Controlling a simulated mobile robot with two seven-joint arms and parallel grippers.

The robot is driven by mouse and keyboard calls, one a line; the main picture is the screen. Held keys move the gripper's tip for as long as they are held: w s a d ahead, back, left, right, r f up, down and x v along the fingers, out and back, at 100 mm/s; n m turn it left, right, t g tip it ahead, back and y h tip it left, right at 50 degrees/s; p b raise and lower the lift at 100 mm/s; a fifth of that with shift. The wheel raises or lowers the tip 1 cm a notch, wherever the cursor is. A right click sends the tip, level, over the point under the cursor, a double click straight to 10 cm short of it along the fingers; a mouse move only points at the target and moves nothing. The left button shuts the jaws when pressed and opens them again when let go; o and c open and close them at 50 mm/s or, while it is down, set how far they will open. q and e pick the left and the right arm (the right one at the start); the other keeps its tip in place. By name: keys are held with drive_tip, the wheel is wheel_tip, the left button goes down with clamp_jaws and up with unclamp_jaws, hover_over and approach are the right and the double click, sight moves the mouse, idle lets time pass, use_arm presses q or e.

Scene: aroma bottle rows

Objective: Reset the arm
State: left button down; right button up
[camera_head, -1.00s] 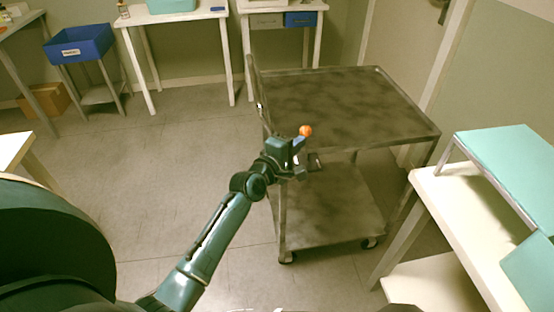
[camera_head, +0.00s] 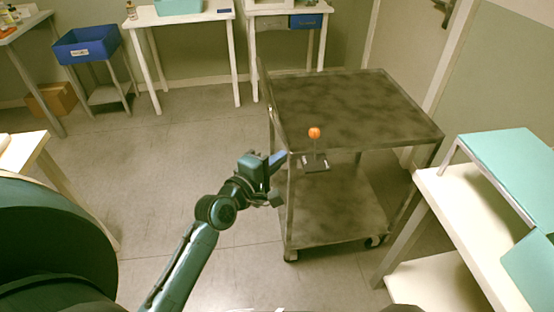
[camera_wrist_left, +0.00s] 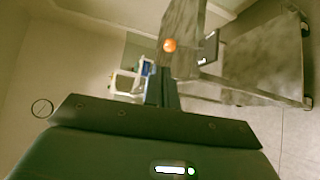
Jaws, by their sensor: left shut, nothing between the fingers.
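My left gripper (camera_head: 280,160) reaches up from the lower left in the head view, at the near left corner of the grey cart. Its blue-grey fingers are together and empty; they also show in the wrist view (camera_wrist_left: 162,85). A small orange ball (camera_head: 314,133) shows to the right of the fingertips, apart from them, above a small dark bracket (camera_head: 316,163) at the cart's near edge. In the wrist view the ball (camera_wrist_left: 170,45) is beyond the fingers and the bracket (camera_wrist_left: 209,47) is to its right. My right gripper is not in view.
The two-level cart's top (camera_head: 350,105) is otherwise bare. A white table with a teal top piece (camera_head: 510,165) stands at the right. White tables and a blue bin (camera_head: 87,44) line the back. The floor (camera_head: 150,180) left of my arm is clear.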

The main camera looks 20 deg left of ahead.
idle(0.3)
use_arm(q)
drive_tip(key=s+d+f+m+g, duration=0.3)
drive_tip(key=s+f+m, duration=0.4)
drive_tip(key=s+m, duration=0.3)
drive_tip(key=s+d+f+m+g+p, duration=0.1)
drive_tip(key=s+d+f+m+g, duration=0.1)
drive_tip(key=s+d+f+m, duration=0.2)
drive_tip(key=s+f+m, duration=0.3)
drive_tip(key=s+m, duration=0.3)
drive_tip(key=shift+d+f+g, duration=0.2)
drive_tip(key=shift+f+g, duration=0.2)
